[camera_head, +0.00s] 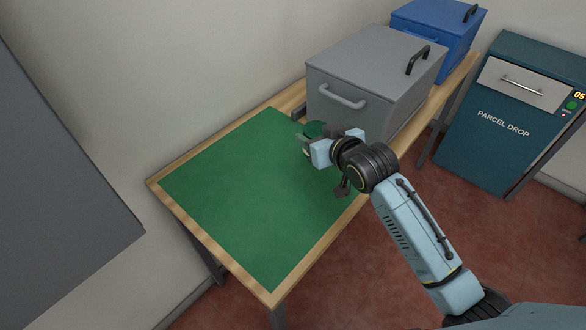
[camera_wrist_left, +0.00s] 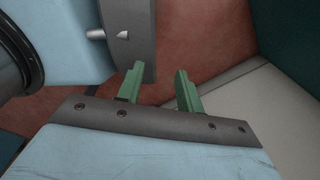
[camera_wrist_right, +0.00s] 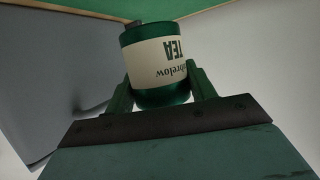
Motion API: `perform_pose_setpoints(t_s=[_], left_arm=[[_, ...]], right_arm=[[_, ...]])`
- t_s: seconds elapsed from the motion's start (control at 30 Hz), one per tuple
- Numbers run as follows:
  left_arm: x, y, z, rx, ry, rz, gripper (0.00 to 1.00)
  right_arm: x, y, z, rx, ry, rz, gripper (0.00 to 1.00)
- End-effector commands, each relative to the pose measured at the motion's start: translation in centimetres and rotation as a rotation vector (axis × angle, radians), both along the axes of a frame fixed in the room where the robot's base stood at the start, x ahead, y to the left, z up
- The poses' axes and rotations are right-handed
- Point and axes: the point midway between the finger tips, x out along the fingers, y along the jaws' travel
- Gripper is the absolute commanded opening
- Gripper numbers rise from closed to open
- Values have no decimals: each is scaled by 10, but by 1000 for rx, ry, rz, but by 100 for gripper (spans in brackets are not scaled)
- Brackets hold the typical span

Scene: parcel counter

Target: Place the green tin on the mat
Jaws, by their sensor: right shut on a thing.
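The green tin (camera_wrist_right: 160,65), with a cream label reading TEA, is between the fingers of my right gripper (camera_wrist_right: 160,95), which is shut on it. In the head view the tin (camera_head: 314,130) shows partly behind my right gripper (camera_head: 325,150), over the far right part of the green mat (camera_head: 240,190). I cannot tell whether the tin touches the mat. My left gripper (camera_wrist_left: 158,88) shows in the left wrist view with its fingers apart and nothing between them. It is not in the head view.
A grey lidded box (camera_head: 345,103) stands on the wooden table (camera_head: 170,197) just behind the tin. A blue box (camera_head: 440,25) stands farther back. A teal parcel drop cabinet (camera_head: 475,150) stands at the right. The left and near parts of the mat are clear.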

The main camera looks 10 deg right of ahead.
Motion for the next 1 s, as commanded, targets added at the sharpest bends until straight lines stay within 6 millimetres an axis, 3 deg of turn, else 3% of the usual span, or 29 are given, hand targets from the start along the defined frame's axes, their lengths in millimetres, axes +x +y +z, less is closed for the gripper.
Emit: perform_pose_setpoints(t_s=[0.1,0.37,0.53,0.93,0.97,1.0], left_arm=[[0,1,-8,1,0,-2,36],[2,11,-12,14,-2,-7,36],[4,20,-19,27,-5,-12,36],[6,24,-19,31,-8,-13,36],[6,23,-19,30,-7,-12,36],[6,23,-19,30,-7,-12,36]], right_arm=[[-1,0,-25,-1,1,-1,29],[-1,0,-46,0,-1,-1,29],[-1,0,-71,1,0,-1,29],[-1,0,-77,1,-2,-1,29],[-1,0,-78,1,-1,-1,58],[-1,0,-77,1,-1,-1,63]])
